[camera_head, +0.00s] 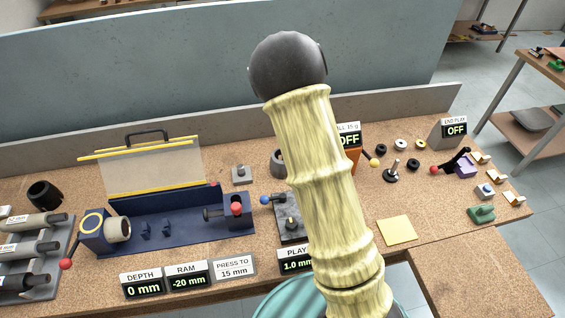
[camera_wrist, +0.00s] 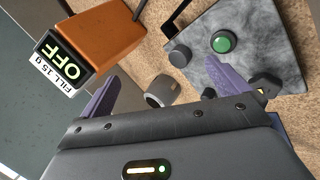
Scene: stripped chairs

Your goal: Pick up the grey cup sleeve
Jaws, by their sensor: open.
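The grey cup sleeve (camera_wrist: 162,88) is a short hollow grey ring on the cork-coloured bench top. In the wrist view it lies between my two purple fingers, a little beyond my gripper's dark body, which may cover part of it. My gripper (camera_wrist: 164,72) is open and holds nothing. I cannot tell how far above the sleeve the fingers are. In the head view a grey ring, likely the same sleeve (camera_head: 277,162), shows just left of my arm, which partly hides it. My gripper is hidden there behind the arm.
An orange box (camera_wrist: 106,32) with an OFF display (camera_wrist: 62,58) stands on one side of the sleeve. A grey slab (camera_wrist: 240,55) with a green button is on the other. A blue press (camera_head: 180,222) stands left. A yellow note (camera_head: 396,231) lies right.

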